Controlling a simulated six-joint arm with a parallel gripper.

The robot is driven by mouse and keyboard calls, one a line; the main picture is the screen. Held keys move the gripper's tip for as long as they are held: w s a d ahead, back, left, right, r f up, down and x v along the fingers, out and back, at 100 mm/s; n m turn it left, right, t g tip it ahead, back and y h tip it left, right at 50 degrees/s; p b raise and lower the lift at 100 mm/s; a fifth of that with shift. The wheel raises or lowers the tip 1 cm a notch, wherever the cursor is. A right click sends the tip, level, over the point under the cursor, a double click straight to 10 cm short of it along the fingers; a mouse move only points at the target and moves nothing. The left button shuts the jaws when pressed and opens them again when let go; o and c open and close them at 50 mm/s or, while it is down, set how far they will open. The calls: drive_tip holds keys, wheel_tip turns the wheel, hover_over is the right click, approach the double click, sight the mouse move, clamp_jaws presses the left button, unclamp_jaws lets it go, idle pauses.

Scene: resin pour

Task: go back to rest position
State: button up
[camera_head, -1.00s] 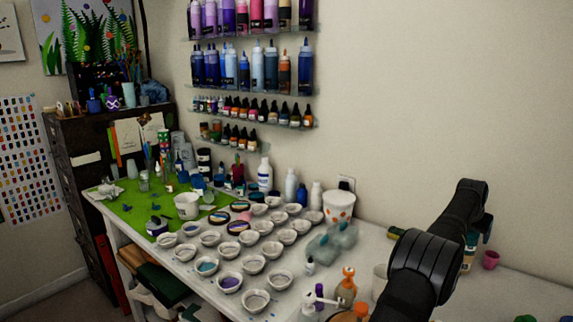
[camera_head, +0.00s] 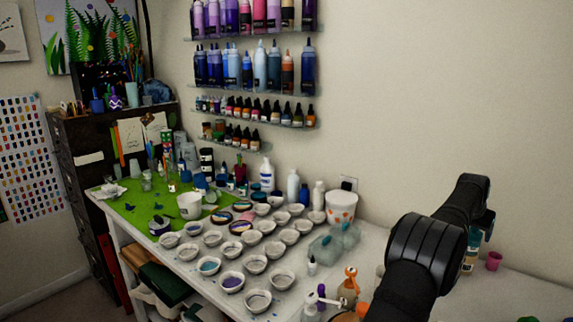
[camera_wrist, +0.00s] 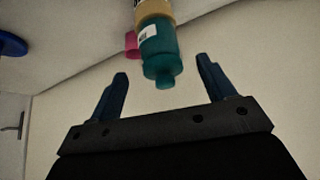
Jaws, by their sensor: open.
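Beyond the fingertips a bottle (camera_wrist: 160,48) with a teal lower part, a white label and a yellowish upper part shows upside down in this view. It is apart from the fingers. In the head view my black arm rises at the right, in front of the wall. The gripper's fingers are hidden there. The same bottle (camera_head: 471,255) shows partly behind the arm in the head view.
The white table holds several small bowls (camera_head: 255,264), a white bucket (camera_head: 341,206) with orange spots and a green mat (camera_head: 140,212). Wall shelves (camera_head: 255,89) hold many bottles.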

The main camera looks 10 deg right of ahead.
drive_tip(key=v, duration=0.7)
drive_tip(key=x, duration=1.2)
drive_tip(key=shift+d+f, duration=0.15)
drive_tip(key=shift+f, duration=0.25)
wheel_tip(320, 180, up, 4)
drive_tip(key=shift+w+r, duration=0.1)
drive_tip(key=shift+r, duration=0.1)
drive_tip(key=s+d+r, duration=0.2)
drive_tip(key=s+r, duration=0.5)
drive_tip(key=s, duration=0.4)
drive_tip(key=s+d+f+m+g+h, duration=0.1)
drive_tip(key=s+d+f+m+g, duration=0.2)
drive_tip(key=s, duration=0.6)
drive_tip(key=s+d+f+m, duration=0.1)
drive_tip(key=s+f+m, duration=0.3)
drive_tip(key=s, duration=0.5)
drive_tip(key=shift+n, duration=0.3)
drive_tip(key=shift+w+d+f, duration=0.15)
drive_tip(key=shift+w+f, duration=1.1)
drive_tip(key=shift+w, duration=0.4)
drive_tip(key=shift+w+d+f, duration=0.2)
drive_tip(key=shift+w+f, duration=1.1)
drive_tip(key=shift+w, duration=0.3)
drive_tip(key=shift+w+d+f, duration=0.15)
drive_tip(key=shift+w+f, duration=1.1)
drive_tip(key=shift+w, duration=0.4)
